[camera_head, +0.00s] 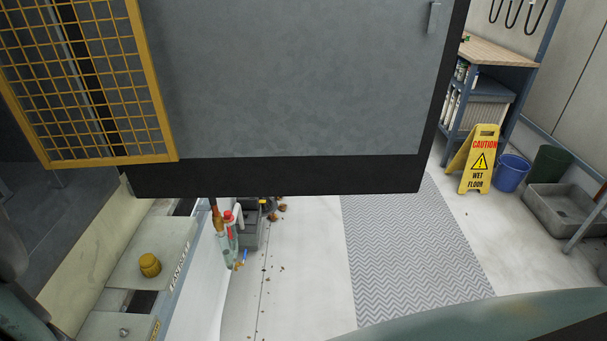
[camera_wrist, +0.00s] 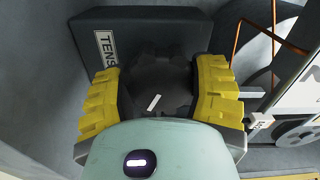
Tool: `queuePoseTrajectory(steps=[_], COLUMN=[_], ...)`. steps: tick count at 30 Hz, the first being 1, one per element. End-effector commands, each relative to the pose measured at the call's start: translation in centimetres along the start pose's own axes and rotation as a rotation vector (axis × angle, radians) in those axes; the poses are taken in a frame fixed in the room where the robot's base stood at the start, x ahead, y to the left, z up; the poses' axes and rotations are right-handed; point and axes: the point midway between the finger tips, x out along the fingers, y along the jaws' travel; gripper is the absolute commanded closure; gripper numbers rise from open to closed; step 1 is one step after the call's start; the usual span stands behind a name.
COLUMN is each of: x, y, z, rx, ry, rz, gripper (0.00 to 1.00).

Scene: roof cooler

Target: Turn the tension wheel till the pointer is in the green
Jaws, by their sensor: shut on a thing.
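In the wrist view my gripper (camera_wrist: 160,92) has its two yellow-padded fingers closed on either side of a dark round wheel (camera_wrist: 152,76). A short white mark (camera_wrist: 154,102) on the wheel's face sits tilted. The wheel is in front of a dark housing whose pale label (camera_wrist: 107,47) begins "TENS"; the rest of the label is hidden. No pointer or green band can be made out in either view. The gripper and the wheel do not show in the head view.
In the head view a big grey panel (camera_head: 300,75) blocks the middle, with a yellow mesh guard (camera_head: 90,85) at left. A yellow knob (camera_head: 150,265) is on the casing below. A wet-floor sign (camera_head: 479,160) and blue bucket (camera_head: 511,173) stand right. The patterned mat (camera_head: 410,250) is clear.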

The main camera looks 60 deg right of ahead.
Motion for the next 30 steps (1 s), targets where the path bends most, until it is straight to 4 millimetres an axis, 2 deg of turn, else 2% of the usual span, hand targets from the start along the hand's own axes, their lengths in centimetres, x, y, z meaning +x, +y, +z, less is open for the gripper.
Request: queuePoseTrajectory(steps=[18, 30], x=[0.01, 0.03], y=[-0.25, -0.30], z=[-0.10, -0.17], rx=[0.578, 0.813], ry=[0.001, 0.002], rz=[0.002, -0.001], gripper=[0.75, 0.75])
